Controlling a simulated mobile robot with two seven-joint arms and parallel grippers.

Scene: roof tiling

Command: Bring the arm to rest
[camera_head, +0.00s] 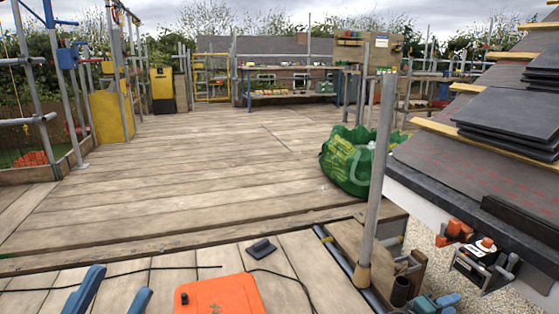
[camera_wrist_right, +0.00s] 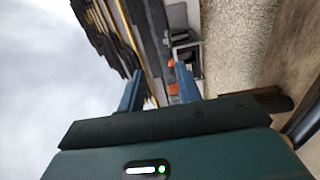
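My left gripper (camera_head: 120,281) is at the bottom left of the head view. Its two blue fingers stand apart with nothing seen between them, over the plank deck (camera_head: 170,205). My right gripper (camera_wrist_right: 159,70) shows in its wrist view, with its two blue fingers apart and no held object between them. Beyond its fingers are the roof edge and orange items, seen turned sideways. A small blue-teal shape at the bottom right of the head view may be part of this gripper; I cannot tell for sure.
The tiled roof (camera_head: 445,170) with stacked dark slates (camera_head: 510,115) is at right. A scaffold pole (camera_head: 379,170) rises in front of a green bag (camera_head: 345,165). An orange case (camera_head: 222,297) and a black cable lie at the front. The middle deck is clear.

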